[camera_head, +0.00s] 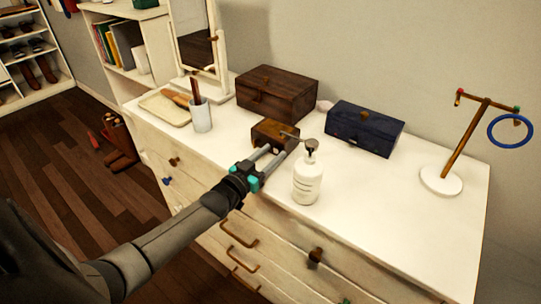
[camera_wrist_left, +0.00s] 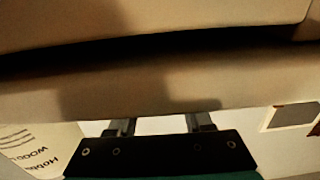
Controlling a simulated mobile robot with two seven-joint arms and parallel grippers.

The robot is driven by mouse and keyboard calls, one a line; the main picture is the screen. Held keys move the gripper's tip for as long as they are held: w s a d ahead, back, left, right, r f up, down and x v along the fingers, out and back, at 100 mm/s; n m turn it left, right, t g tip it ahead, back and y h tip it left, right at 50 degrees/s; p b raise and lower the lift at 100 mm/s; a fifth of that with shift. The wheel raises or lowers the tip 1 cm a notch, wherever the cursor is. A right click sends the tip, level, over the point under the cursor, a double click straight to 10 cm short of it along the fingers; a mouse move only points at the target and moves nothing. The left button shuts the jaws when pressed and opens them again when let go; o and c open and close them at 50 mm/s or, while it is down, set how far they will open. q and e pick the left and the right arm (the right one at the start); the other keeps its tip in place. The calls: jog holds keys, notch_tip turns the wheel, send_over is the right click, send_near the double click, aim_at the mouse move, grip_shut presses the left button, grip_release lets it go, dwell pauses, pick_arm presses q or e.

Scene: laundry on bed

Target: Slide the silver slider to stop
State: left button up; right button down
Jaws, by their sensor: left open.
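A small brown wooden box (camera_head: 277,131) stands on the white dresser top in the head view. A thin silver rod (camera_head: 291,135) sticks out from its right side. I cannot make out a separate silver slider or its stop position; the box's near side is partly hidden by my gripper. My left gripper (camera_head: 277,148) is open, its two fingers reaching towards the box's near side; I cannot tell whether they touch it. In the left wrist view the fingers (camera_wrist_left: 160,125) are apart beneath a large, dim, brownish surface close to the camera. My right gripper is not in view.
A white pump bottle (camera_head: 307,183) stands close right of my left gripper. A dark wooden chest (camera_head: 277,92) and a navy box (camera_head: 364,128) stand behind. A grey cup (camera_head: 200,116) is at left, a stand with a blue ring (camera_head: 510,131) at right. The front right top is clear.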

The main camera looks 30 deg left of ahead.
pick_arm(q)
jog(key=shift+c, duration=0.3)
grip_shut()
dwell(1.1)
